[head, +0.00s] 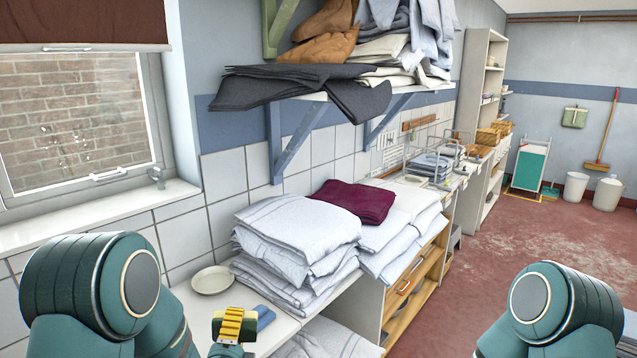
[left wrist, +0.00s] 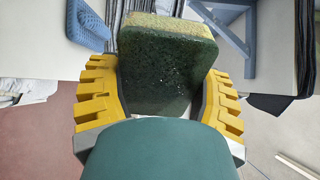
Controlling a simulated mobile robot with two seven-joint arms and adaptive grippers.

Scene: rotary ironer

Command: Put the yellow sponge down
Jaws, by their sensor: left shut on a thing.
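The sponge (left wrist: 165,62) is a block with a dark green scouring face and a yellow layer along its top edge in the left wrist view. My left gripper (head: 234,325) has yellow fingers and is shut on it, one finger on each side. In the left wrist view the gripper (left wrist: 160,82) hides the sponge's lower end. In the head view the gripper is over the near part of the white counter (head: 190,308), and the fingers mostly hide the sponge. My right gripper is out of view; only part of that arm shows at the lower right.
A pale round plate (head: 212,280) lies on the counter by the tiled wall. A blue item (head: 265,317) lies just right of my left gripper. Stacked white linens (head: 295,240) and a maroon folded cloth (head: 354,201) stand beyond. A loaded wall shelf (head: 300,96) overhangs the counter.

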